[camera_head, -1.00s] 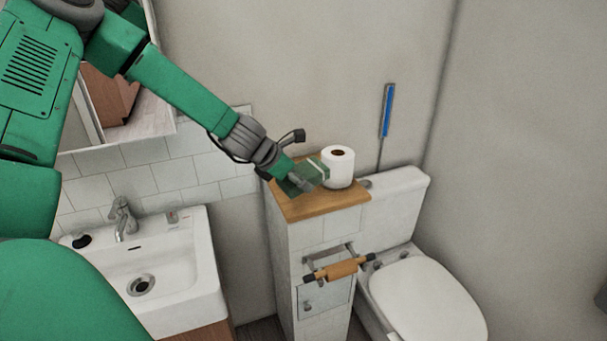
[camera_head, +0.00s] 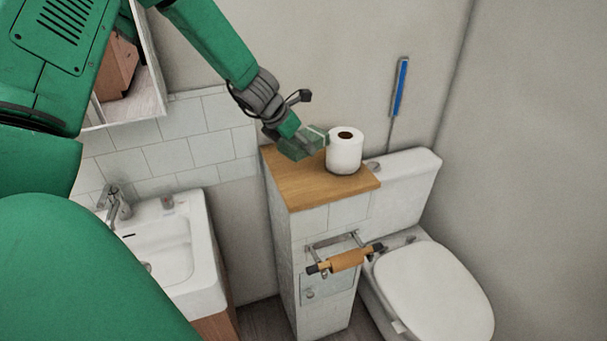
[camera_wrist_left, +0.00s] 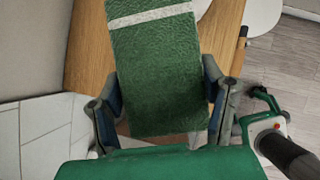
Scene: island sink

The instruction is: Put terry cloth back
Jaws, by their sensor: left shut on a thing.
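The terry cloth (camera_wrist_left: 160,75) is green with a white stripe and looks folded into a flat block. In the left wrist view it lies between the two fingers of my left gripper (camera_wrist_left: 162,108), which is shut on it. In the head view the cloth (camera_head: 314,136) and my left gripper (camera_head: 300,146) are above the back of the wooden top (camera_head: 305,190) of the tiled cabinet, just left of the toilet roll. I cannot tell whether the cloth touches the wood. My right gripper is not in view.
A white toilet roll (camera_head: 345,156) stands upright on the wooden top. A brush with a blue handle (camera_head: 400,88) stands behind the toilet (camera_head: 430,290). A white sink (camera_head: 170,250) is at left. The front of the wooden top is clear.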

